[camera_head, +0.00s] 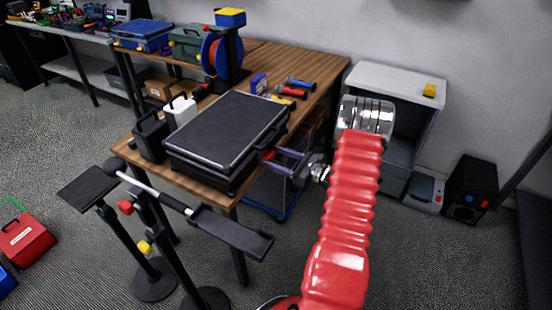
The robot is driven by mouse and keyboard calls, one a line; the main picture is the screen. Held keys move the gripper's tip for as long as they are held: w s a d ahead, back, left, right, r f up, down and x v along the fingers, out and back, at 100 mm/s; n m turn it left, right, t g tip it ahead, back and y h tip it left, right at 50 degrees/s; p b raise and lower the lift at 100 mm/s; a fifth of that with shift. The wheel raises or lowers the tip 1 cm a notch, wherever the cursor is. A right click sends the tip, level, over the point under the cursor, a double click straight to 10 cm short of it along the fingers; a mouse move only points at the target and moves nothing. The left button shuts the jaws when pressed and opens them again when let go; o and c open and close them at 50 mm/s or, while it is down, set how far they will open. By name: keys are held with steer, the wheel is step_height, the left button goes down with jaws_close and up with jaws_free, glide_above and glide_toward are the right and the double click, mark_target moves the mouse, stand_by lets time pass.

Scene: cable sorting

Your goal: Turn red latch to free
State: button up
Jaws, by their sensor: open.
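A black hard case (225,128) with a light metal rim lies closed on the wooden table. My gripper (268,161) is at the case's right front side, its two fingers spread apart and pointing left at the case wall. A red knob (125,207) shows on a black stand at the lower left, well away from my gripper. I cannot tell whether this knob is the latch.
The wooden table (300,118) holds a white jug (180,112), a black jug (150,137), a cable reel (222,52) and several hand tools behind the case. Black stands (232,232) with a yellow knob (145,247) stand in front. A grey cabinet (400,85) stands at right.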

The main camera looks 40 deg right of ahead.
steer(key=c, duration=1.1)
steer(key=shift+o, duration=0.2)
